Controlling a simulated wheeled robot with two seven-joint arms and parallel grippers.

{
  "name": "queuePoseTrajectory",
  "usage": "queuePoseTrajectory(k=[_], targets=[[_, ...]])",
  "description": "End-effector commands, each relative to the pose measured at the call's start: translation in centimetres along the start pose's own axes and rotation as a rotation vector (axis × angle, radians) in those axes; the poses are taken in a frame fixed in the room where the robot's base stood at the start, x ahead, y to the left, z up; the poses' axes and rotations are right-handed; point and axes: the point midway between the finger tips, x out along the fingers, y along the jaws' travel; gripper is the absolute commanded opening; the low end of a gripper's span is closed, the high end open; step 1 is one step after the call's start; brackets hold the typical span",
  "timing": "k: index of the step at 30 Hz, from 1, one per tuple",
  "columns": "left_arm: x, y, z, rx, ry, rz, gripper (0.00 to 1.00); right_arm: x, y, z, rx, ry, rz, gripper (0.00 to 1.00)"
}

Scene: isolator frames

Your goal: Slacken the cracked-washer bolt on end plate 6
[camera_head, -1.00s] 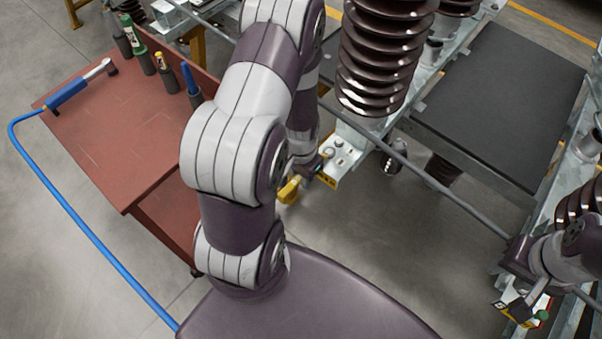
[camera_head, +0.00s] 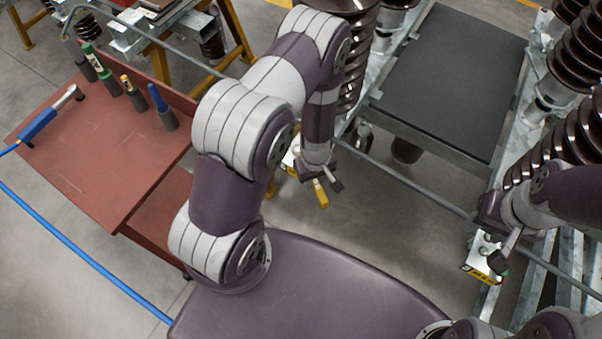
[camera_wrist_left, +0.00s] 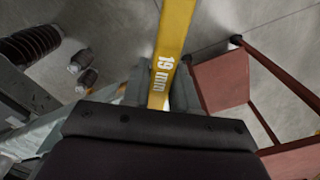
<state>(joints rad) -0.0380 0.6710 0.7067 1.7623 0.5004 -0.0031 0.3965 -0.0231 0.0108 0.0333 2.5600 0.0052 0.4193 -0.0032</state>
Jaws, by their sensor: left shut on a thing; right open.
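My left gripper (camera_head: 322,178) is shut on a yellow spanner (camera_head: 320,194). In the left wrist view the spanner (camera_wrist_left: 168,55) reaches up from the jaws and reads "19 mm". In the head view the gripper and spanner are in front of a light metal end plate (camera_head: 290,161) with a yellow label, partly hidden by my arm. I cannot tell whether they touch. My right gripper (camera_head: 504,256) is open beside another end plate (camera_head: 483,262) with a yellow label at the right. Plate numbers, bolts and any cracked washer are too small or hidden to tell.
A red trolley (camera_head: 105,165) at the left carries several upright tools in holders and a blue-handled wrench (camera_head: 48,120) with a blue hose (camera_head: 75,248). A grey bar (camera_head: 410,180) runs across between the frames. Brown ribbed insulators (camera_head: 572,120) and a dark flat panel (camera_head: 455,75) stand beyond.

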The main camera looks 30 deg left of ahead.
Motion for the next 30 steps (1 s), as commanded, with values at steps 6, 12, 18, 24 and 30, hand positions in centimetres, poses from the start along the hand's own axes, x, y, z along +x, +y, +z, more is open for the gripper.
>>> queuePoseTrajectory(k=[6,12,18,24,30], targets=[[-0.2,1.3,-0.1,-0.116,0.0,-0.001,0.0,-2.0,0.0,-0.2,0.0,0.0,0.0,0.43],[0.0,1.4,-0.1,-0.119,0.001,0.0,0.0,-1.8,0.0,-0.2,0.0,0.0,0.0,0.43],[-1.3,1.4,-0.1,-0.117,0.001,0.0,0.0,-3.1,0.0,-0.4,0.0,0.0,0.0,0.43],[-2.4,1.3,-0.1,-0.117,0.001,0.0,0.0,-4.2,0.0,-0.5,0.0,0.0,0.0,0.43],[-2.1,1.3,-0.1,-0.111,0.001,0.0,0.0,-3.8,0.0,-0.5,0.0,0.0,0.0,0.43]])
